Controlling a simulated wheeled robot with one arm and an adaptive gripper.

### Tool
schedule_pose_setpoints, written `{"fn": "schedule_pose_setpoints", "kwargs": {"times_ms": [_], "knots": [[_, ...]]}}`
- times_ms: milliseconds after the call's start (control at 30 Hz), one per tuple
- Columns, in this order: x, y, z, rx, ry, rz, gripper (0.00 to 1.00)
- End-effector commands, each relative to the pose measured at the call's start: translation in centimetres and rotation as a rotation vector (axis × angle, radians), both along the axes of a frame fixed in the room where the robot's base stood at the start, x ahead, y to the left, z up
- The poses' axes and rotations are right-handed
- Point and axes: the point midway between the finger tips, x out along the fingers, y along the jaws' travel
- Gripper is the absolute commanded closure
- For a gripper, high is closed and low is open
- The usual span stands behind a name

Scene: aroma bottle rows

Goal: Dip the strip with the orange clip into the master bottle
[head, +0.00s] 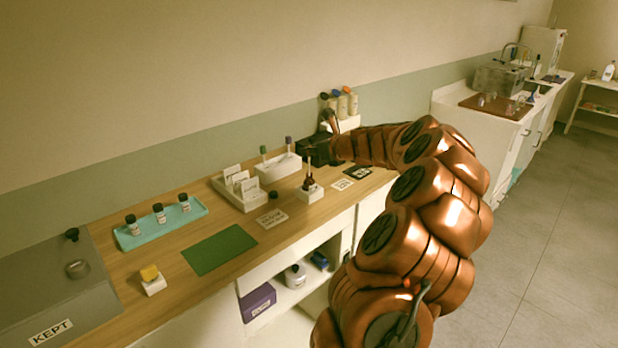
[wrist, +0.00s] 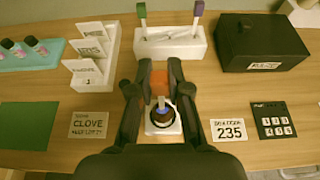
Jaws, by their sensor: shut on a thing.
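My gripper (wrist: 160,84) is shut on the strip with the orange clip (wrist: 159,77), and the orange shows between its fingers. The small dark bottle (wrist: 161,119) stands upright on a white stand (wrist: 176,128) directly below the fingers. A bluish-white end shows at the bottle's mouth; I cannot tell how deep the strip reaches. In the head view my gripper (head: 314,152) is above the bottle (head: 308,184), with a thin strip line between them. Strips with a green clip (wrist: 141,10) and a purple clip (wrist: 199,9) stand in a white rack (wrist: 165,48).
A dark box (wrist: 262,45) is right of the rack, and a white card holder (wrist: 104,72) is left. A CLOVE card (wrist: 89,125), a 235 card (wrist: 228,130) and a black number card (wrist: 272,120) lie flat. The green mat (head: 218,249) is bare. A teal tray (head: 128,241) holds three bottles.

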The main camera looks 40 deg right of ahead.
Motion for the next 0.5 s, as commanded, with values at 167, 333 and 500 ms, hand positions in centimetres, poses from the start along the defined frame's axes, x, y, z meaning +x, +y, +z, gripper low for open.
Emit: {"fn": "schedule_pose_setpoints", "kwargs": {"times_ms": [167,333,500], "knots": [[0.0,0.0,1.3,0.0,0.0,0.0,0.97],[0.0,0.0,2.2,0.0,0.0,0.0,0.97],[0.0,0.0,3.1,0.0,0.0,0.0,0.97]]}}
